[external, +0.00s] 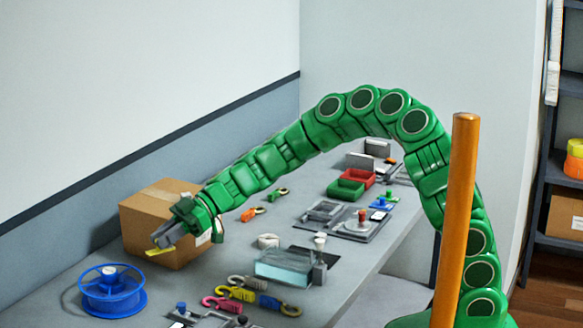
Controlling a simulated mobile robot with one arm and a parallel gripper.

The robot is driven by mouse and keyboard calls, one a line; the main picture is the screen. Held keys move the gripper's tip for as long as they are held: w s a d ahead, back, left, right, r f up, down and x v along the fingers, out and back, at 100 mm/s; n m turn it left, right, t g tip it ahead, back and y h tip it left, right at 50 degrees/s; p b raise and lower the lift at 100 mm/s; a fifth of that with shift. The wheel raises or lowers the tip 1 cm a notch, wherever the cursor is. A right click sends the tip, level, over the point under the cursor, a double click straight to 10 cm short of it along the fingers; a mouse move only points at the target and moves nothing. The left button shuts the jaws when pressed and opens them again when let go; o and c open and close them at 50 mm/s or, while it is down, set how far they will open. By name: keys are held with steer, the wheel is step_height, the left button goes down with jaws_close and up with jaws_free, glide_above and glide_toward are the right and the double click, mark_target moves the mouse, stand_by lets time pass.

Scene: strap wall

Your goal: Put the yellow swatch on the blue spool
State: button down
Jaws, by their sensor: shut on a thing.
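The yellow swatch (156,251) is a small, thin yellow strip at the tip of my gripper (165,242). My gripper is shut on the swatch and holds it above the table, in front of the cardboard box in the picture. The blue spool (112,301) stands upright on the table at the lower left, with an open, spoked top rim. The swatch is above and to the right of the spool, apart from it. The jaws hide part of the swatch.
A cardboard box (150,214) stands by the wall beside my gripper. Several coloured hooks (230,292) and a clear light-blue block (283,267) lie right of the spool. Red (356,178) and green (346,190) bins sit farther back. An orange post (462,200) rises at the right.

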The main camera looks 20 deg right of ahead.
glide_above(142, 280)
step_height(142, 280, down, 6)
steer(key=shift+a+f, duration=0.15)
steer(key=shift+f, duration=2)
steer(key=c, duration=0.9)
jaws_free()
steer(key=shift+v, duration=6.05)
